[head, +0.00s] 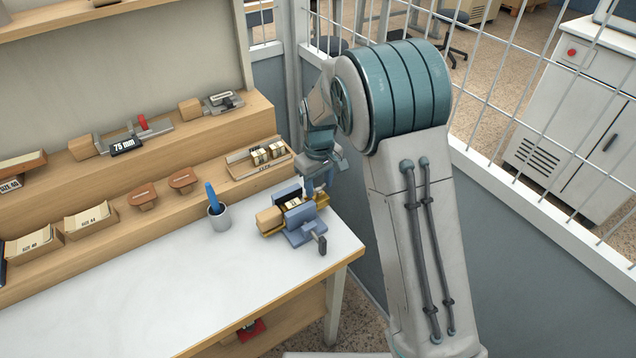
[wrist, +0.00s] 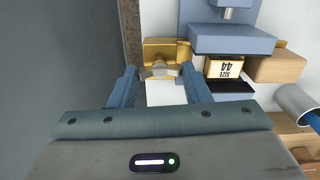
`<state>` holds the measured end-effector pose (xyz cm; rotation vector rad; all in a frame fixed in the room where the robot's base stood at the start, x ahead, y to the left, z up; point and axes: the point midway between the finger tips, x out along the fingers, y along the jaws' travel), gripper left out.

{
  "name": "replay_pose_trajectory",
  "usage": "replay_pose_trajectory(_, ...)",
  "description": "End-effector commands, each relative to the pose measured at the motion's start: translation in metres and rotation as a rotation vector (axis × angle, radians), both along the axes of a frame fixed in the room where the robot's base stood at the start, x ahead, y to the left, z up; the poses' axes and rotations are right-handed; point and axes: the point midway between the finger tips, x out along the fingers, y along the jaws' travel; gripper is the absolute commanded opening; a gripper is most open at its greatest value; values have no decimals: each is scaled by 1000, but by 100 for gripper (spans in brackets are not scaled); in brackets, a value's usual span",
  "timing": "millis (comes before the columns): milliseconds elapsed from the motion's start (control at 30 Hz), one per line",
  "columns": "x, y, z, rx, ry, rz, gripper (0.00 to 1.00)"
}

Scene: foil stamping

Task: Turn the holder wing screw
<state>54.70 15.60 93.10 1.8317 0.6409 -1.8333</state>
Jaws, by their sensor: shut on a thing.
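The type holder has a wooden handle (head: 268,219) and a brass end (wrist: 160,48), and it sits in a blue vise (head: 302,235). A block marked SIZE 44 (wrist: 226,68) shows in it between the vise jaws. The wing screw (wrist: 159,70) is at the brass end, between my fingers. My gripper (wrist: 158,77) is shut on the wing screw, one blue finger on each side. In the head view my gripper (head: 317,188) comes down over the far right end of the holder, and the screw is hidden there.
A grey cup (head: 219,217) with a blue-handled tool stands left of the vise. Shelves behind carry card boxes (head: 88,222), stamps (head: 183,179) and a tray of blocks (head: 258,158). The white tabletop (head: 200,290) is clear in front. A wire fence is behind my arm.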

Motion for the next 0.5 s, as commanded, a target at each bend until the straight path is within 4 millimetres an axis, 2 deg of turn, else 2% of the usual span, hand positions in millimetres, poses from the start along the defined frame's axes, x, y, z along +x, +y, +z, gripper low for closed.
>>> replay_pose_trajectory(333,0,0,0,2,-1,-45,20)
replay_pose_trajectory(367,0,1,0,2,-1,-45,46)
replay_pose_trajectory(400,0,0,0,2,-1,-45,57)
replay_pose_trajectory(433,0,0,0,2,-1,-45,65)
replay_pose_trajectory(500,0,0,0,1,-2,-44,65)
